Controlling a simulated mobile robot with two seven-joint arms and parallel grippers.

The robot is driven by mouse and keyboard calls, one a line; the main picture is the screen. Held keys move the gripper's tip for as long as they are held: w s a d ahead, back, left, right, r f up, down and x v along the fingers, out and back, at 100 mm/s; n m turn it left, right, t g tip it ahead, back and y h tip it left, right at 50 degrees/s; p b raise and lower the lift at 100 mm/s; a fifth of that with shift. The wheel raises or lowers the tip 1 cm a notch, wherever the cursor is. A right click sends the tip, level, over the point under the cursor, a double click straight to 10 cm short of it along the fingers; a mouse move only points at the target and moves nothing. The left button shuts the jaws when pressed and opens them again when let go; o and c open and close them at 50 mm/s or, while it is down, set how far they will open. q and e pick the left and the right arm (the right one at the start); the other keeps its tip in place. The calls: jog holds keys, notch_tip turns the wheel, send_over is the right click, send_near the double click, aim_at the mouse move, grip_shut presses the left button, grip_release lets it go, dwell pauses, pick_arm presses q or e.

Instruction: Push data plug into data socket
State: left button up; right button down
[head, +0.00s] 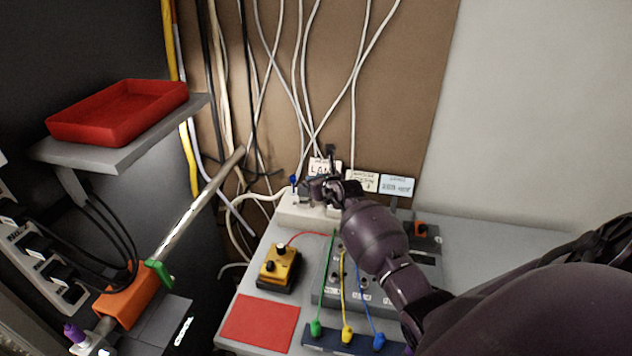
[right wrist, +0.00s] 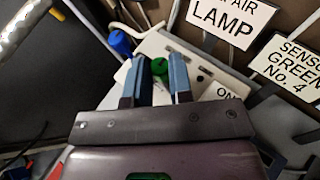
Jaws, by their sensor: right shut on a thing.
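My right gripper (head: 325,188) reaches over the back of the grey table to a white socket box (head: 292,213). In the right wrist view, the two blue-grey fingers (right wrist: 158,82) are shut on a small green-ended piece (right wrist: 159,67), apparently a plug. The white box (right wrist: 152,46) is just beyond the fingertips. I cannot tell whether the held piece touches it or is in a socket. A blue-ended plug (right wrist: 120,42) is left of the fingers, at the box's left end. No marking identifies the data socket. My left gripper is not in view.
Labels for the lamp (head: 325,168) and sensors (head: 362,181) stand behind the box. White cables hang on the brown board (head: 420,60). A yellow device (head: 280,262), a red mat (head: 260,320) and coloured leads are nearer. A metal rod (head: 200,200) and a red tray (head: 120,110) are left.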

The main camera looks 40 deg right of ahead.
dwell(0.3)
jog(key=shift+f+b, duration=0.65)
jog(key=shift+f, duration=0.7)
dwell(0.4)
jog(key=c, duration=0.9)
grip_release()
jog(key=shift+c, duration=0.2)
jog(key=shift+s, duration=0.1)
jog(key=v, duration=1)
jog(key=shift+s+r+p, duration=0.2)
jog(key=shift+s+p, duration=0.1)
jog(key=shift+p, duration=0.15)
jog(key=shift+a, duration=0.1)
